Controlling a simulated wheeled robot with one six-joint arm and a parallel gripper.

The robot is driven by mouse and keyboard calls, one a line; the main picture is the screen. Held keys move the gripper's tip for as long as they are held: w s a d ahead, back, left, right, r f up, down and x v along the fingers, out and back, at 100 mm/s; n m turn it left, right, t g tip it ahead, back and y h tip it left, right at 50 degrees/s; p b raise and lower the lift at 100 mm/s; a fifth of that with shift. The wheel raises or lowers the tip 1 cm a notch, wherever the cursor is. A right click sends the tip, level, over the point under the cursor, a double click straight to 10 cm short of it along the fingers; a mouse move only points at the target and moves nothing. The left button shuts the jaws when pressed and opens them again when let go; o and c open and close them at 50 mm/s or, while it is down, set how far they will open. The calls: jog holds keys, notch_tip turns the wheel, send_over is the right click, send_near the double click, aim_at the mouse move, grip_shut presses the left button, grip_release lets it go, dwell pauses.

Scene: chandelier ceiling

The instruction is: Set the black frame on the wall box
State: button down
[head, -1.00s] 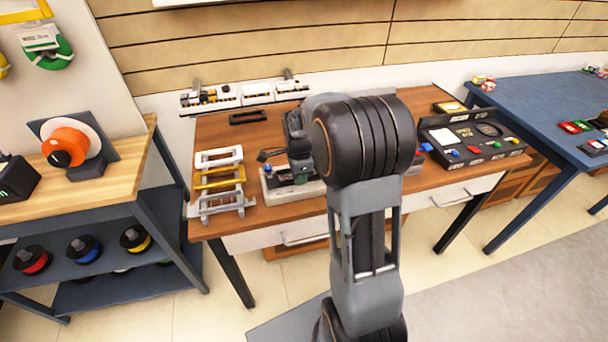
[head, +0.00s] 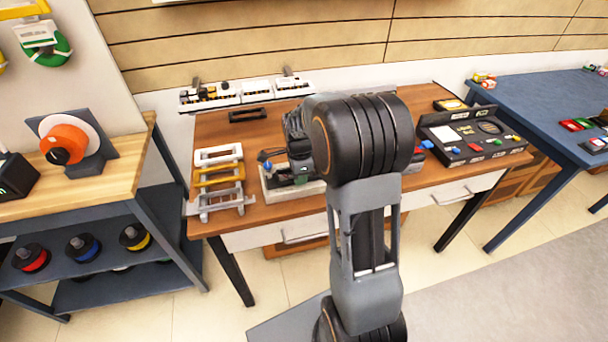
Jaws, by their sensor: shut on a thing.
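A black frame (head: 247,115) lies flat near the back of the brown table, apart from my gripper. What looks like the wall box (head: 301,179) is a small grey box with a green spot on a pale base; the arm partly covers it. My gripper (head: 284,152) is dark, mostly hidden behind my arm, and low over the pale base's left part. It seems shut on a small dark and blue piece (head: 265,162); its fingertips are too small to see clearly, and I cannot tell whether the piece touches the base.
A rack with white, yellow and grey frames (head: 220,178) stands left of the base. A white rail with modules (head: 240,93) runs along the back. A black tray of coloured parts (head: 475,138) stands at the right. Some bare tabletop (head: 215,130) shows at the back left.

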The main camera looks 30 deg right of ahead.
jog(key=shift+f, duration=0.15)
dwell(0.6)
jog(key=c, duration=1.1)
grip_release()
jog(key=shift+c, duration=0.2)
jog(key=shift+w+r+p, duration=0.1)
jog(key=shift+r+p, duration=2.4)
jog(key=shift+r, duration=0.55)
